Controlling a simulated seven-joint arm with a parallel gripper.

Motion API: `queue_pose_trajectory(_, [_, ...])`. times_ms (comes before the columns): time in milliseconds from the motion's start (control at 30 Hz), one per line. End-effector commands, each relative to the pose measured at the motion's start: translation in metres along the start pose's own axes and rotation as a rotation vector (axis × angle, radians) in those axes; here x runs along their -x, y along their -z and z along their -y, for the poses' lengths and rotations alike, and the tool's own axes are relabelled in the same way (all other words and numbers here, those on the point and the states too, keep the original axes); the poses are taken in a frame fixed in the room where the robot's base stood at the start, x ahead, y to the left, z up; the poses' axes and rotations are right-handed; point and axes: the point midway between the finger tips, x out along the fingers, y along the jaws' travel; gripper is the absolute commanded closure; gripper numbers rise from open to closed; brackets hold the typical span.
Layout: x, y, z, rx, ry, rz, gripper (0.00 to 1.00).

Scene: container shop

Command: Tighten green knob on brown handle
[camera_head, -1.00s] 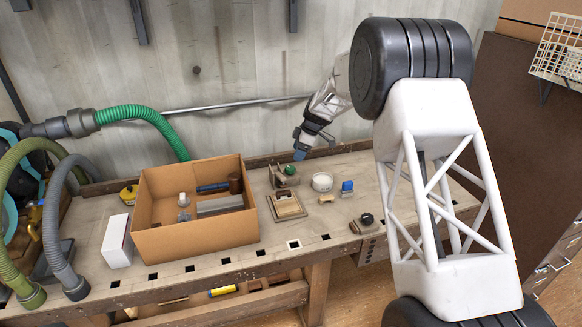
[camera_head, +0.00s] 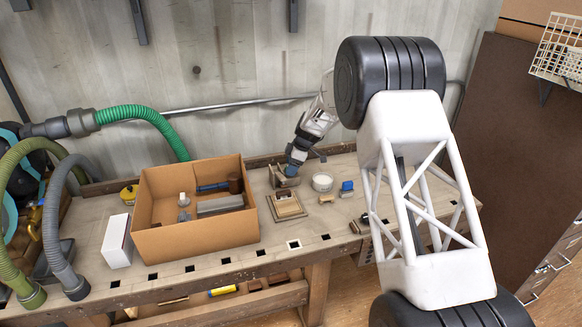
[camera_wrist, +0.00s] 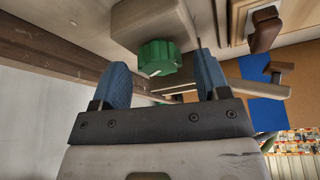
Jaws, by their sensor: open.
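My gripper (camera_wrist: 161,62) is open, with one blue finger on each side of the knob and visible gaps between. In the head view my gripper (camera_head: 291,168) is low over the small block (camera_head: 283,181) on the bench, and hides the knob there. A brown piece (camera_wrist: 265,28) stands at the upper right in the wrist view; I cannot tell whether it is the brown handle.
A cardboard box (camera_head: 197,238) with tools stands on the bench left of my gripper. The wall is close behind.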

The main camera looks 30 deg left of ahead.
Motion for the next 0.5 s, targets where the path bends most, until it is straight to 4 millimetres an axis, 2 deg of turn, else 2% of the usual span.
queue_pose_trajectory(400, [-0.0053, 0.0001, -0.0003, 0.000, -0.002, 0.000, 0.31])
queue_pose_trajectory(500, [-0.0052, 0.0001, -0.0003, 0.000, -0.002, 0.000, 0.45])
